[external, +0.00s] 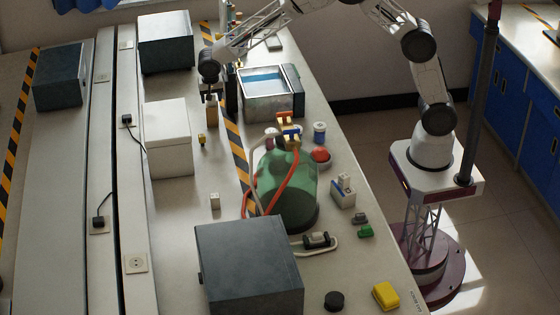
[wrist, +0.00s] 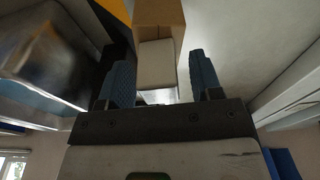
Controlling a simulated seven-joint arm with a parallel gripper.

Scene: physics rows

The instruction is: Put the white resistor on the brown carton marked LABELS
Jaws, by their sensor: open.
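The brown carton (external: 211,113) stands upright on the bench, below my gripper (external: 211,92). In the wrist view the carton (wrist: 159,12) is beyond the fingers; I cannot read its marking. A pale block, which looks like the white resistor (wrist: 156,65), lies on or against the carton's near face, between the two blue fingers of my gripper (wrist: 160,72). The fingers are open, with a gap visible on each side of the block. In the external view this block is too small and covered to make out clearly.
A white box (external: 167,140) stands left of the carton, and a metal basin (external: 267,92) with blue liquid to its right. A green flask (external: 287,185) with red tubing and a dark box (external: 249,265) stand nearer. A small white block (external: 215,201) sits on clear bench.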

